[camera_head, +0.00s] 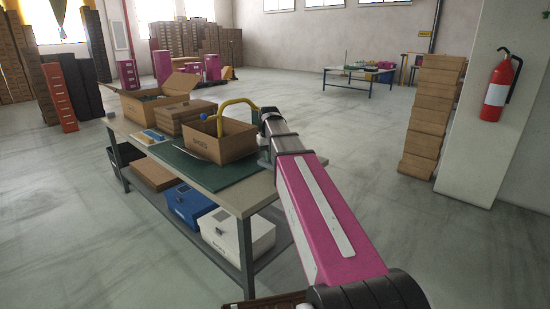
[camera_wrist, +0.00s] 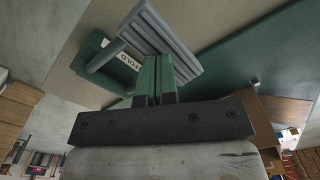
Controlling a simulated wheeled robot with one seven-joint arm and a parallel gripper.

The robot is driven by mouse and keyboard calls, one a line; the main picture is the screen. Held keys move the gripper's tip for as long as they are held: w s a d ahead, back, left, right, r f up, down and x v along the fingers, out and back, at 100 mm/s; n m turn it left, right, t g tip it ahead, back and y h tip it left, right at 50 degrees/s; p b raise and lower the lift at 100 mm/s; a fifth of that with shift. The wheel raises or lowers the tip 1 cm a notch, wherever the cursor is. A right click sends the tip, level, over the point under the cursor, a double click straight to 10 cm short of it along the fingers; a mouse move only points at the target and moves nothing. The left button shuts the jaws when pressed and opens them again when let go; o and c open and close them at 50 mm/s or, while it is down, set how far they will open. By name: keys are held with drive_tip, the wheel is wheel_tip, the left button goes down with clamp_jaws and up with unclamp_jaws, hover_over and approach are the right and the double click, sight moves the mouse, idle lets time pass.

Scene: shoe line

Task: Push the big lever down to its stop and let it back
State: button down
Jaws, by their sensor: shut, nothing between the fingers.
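In the wrist view a grey ribbed paddle (camera_wrist: 160,38) stands over a green frame (camera_wrist: 92,48) with a label that seems to read "FOLD" (camera_wrist: 130,61). The paddle looks like the big lever, but I cannot tell for certain. My gripper (camera_wrist: 154,58) is shut and empty, its green fingers together. Its tips overlap the paddle's near edge; I cannot tell whether they touch. In the head view my arm reaches to the near right of the workbench (camera_head: 225,202), and hides the fingertips and the paddle.
An open carton (camera_head: 232,150) stands on a green mat on the bench, with a curved yellow bar (camera_head: 237,102) above it. More cartons (camera_head: 180,113) stand farther back. Blue (camera_head: 190,205) and white (camera_head: 238,236) boxes sit on the lower shelf. The floor around is mostly clear.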

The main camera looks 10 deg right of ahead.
wheel_tip(320, 180, up, 9)
drive_tip(key=shift+f, duration=0.15)
idle(0.8)
